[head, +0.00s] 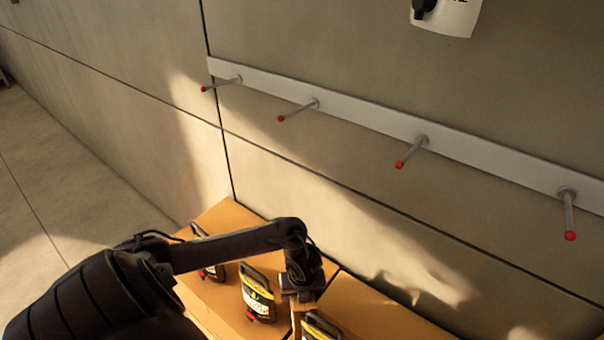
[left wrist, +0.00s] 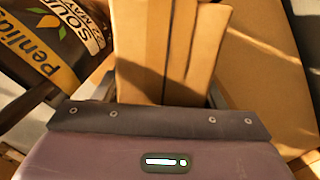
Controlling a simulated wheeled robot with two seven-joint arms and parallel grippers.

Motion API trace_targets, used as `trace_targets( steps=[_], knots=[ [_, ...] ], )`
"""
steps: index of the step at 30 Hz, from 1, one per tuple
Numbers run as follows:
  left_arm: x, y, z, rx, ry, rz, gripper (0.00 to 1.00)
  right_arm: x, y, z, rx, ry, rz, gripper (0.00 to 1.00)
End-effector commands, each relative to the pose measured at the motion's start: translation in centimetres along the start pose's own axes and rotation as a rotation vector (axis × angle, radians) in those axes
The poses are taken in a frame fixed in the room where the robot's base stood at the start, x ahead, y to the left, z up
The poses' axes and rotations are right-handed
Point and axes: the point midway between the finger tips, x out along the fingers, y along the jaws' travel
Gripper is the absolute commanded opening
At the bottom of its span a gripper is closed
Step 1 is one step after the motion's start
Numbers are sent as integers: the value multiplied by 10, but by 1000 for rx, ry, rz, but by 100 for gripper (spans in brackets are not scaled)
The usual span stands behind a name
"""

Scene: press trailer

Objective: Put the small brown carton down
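The small brown carton (left wrist: 165,50) fills the space between the fingers of my left gripper (left wrist: 162,98) in the left wrist view. The gripper appears shut on it. In the head view my left gripper (head: 301,298) points down over the orange-brown surface (head: 375,312), with a narrow part of the carton (head: 297,324) below it. The carton's lower end is hidden, so I cannot tell whether it touches the surface. My right gripper is not in view.
Dark yellow-labelled packages (head: 257,292) stand on the surface around the gripper. One labelled package (left wrist: 62,38) is close to the carton's left in the wrist view. A wall rail (head: 365,118) with red-tipped pegs runs above. The surface's right part looks clear.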

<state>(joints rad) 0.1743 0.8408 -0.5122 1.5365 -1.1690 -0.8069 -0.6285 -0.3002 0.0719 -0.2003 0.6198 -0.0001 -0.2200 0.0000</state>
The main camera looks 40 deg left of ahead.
Motion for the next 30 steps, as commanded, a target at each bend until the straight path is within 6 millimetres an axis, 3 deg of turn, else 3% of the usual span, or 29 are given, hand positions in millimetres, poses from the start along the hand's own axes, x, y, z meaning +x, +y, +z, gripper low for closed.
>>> trace_targets(
  steps=[2, 14, 25, 30],
  knots=[
    [0, 0, 0, 0, 0, 0, 53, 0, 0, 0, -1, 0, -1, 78],
    [0, 0, 1, -1, -1, 0, 1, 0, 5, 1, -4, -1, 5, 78],
    [-4, -1, 3, -2, -4, -4, 0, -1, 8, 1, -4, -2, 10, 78],
    [-15, -2, 4, -1, -5, -6, 0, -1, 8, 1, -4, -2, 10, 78]
  ],
)
